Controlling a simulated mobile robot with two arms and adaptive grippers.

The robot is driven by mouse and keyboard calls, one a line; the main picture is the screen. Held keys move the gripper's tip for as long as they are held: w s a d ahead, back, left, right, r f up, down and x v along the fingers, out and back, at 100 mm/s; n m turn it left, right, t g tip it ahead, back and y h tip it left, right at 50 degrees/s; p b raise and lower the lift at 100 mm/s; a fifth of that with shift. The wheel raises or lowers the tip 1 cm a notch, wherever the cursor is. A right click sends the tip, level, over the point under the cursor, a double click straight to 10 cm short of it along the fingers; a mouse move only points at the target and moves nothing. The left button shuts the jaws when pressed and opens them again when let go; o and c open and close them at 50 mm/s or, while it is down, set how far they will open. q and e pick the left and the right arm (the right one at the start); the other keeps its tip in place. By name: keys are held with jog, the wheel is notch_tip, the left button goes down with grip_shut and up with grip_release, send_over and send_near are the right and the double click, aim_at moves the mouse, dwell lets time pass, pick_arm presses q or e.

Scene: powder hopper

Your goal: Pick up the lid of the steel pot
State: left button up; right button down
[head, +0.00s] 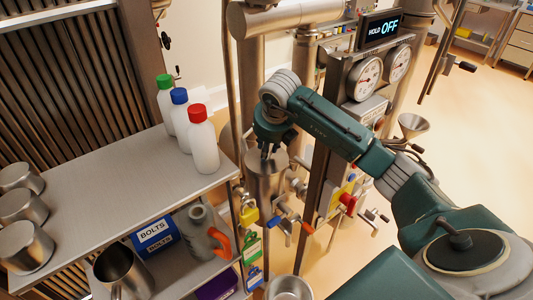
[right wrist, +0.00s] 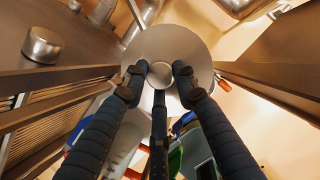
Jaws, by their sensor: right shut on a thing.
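The steel pot (head: 267,187) is a tall metal cylinder standing in the middle of the head view, among pipes. Its lid (head: 279,161) is at the top, partly hidden by my gripper. In the right wrist view the lid (right wrist: 178,44) is a round pale metal disc with a small round knob (right wrist: 160,74). My right gripper (head: 269,152) reaches down onto the lid from above. I cannot tell whether the lid touches the rim. My left gripper is out of view.
A grey shelf (head: 110,185) at left carries steel cups (head: 25,245) and white bottles with green, blue and red caps (head: 203,145). A blue bolts box (head: 157,237) sits below. Gauges (head: 364,77), coloured valves (head: 284,222) and a post stand close to the pot.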

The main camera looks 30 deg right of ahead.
notch_tip(320, 180, up, 20)
jog(key=b, duration=0.2)
jog(key=shift+f, duration=0.1)
